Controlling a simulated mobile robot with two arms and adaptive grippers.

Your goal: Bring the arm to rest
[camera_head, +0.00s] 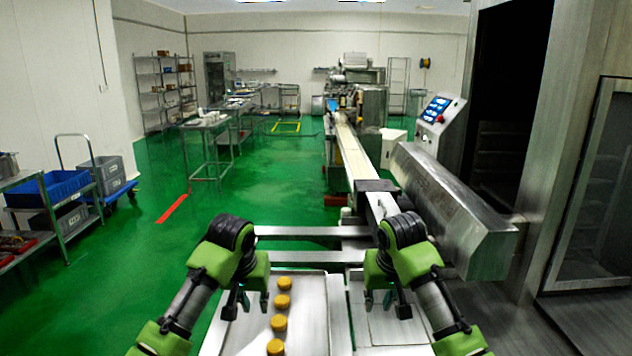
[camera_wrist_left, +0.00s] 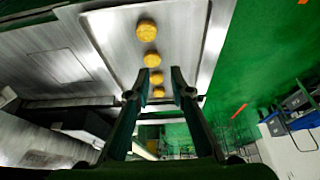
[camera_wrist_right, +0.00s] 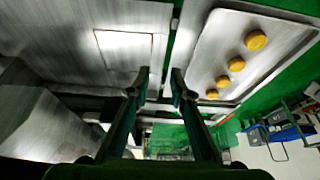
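My left gripper (camera_head: 253,303) hangs over the left side of a metal tray (camera_head: 312,312). In the left wrist view its fingers (camera_wrist_left: 160,84) are spread apart with nothing between them in their grip; the yellow cakes seen past them lie on the tray. My right gripper (camera_head: 386,303) hangs over the bare metal surface (camera_head: 375,322) right of the tray. In the right wrist view its fingers (camera_wrist_right: 160,84) are apart and empty. Several round yellow cakes (camera_head: 279,323) lie in a row on the tray.
A conveyor (camera_head: 352,155) runs away ahead of me, with a control panel (camera_head: 437,108) at its right. A sloped metal housing (camera_head: 455,210) stands close to my right arm. A cart with a blue bin (camera_head: 52,188) stands at the left. Green floor is free between.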

